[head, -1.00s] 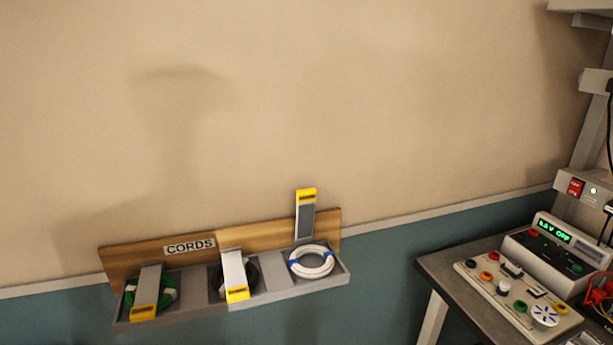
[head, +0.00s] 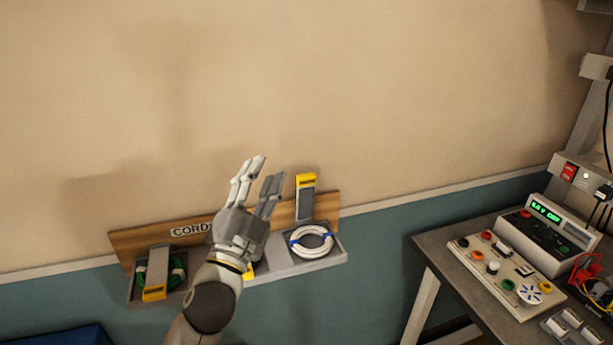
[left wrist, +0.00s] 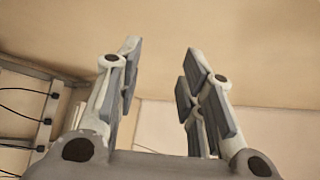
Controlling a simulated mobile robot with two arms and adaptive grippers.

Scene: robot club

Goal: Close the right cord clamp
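The right cord clamp (head: 305,198) stands upright and open on the wall rack, with a yellow tip at its top. Below it, a coiled white cord with blue ties (head: 311,241) lies in the right compartment. My left gripper (head: 262,172) is raised in front of the rack, just left of the right clamp, with fingers pointing up. Its fingers are apart and empty; the left wrist view also shows the gap between them (left wrist: 160,85). It hides most of the middle clamp and part of the CORDS sign. My right gripper is not in view.
The left clamp (head: 156,273) is folded down over a green cord (head: 178,269). The rack (head: 288,268) is fixed to the wall. A workbench (head: 432,247) with a control panel (head: 505,272) and a display unit (head: 545,235) stands at the right. A blue object (head: 75,336) shows at lower left.

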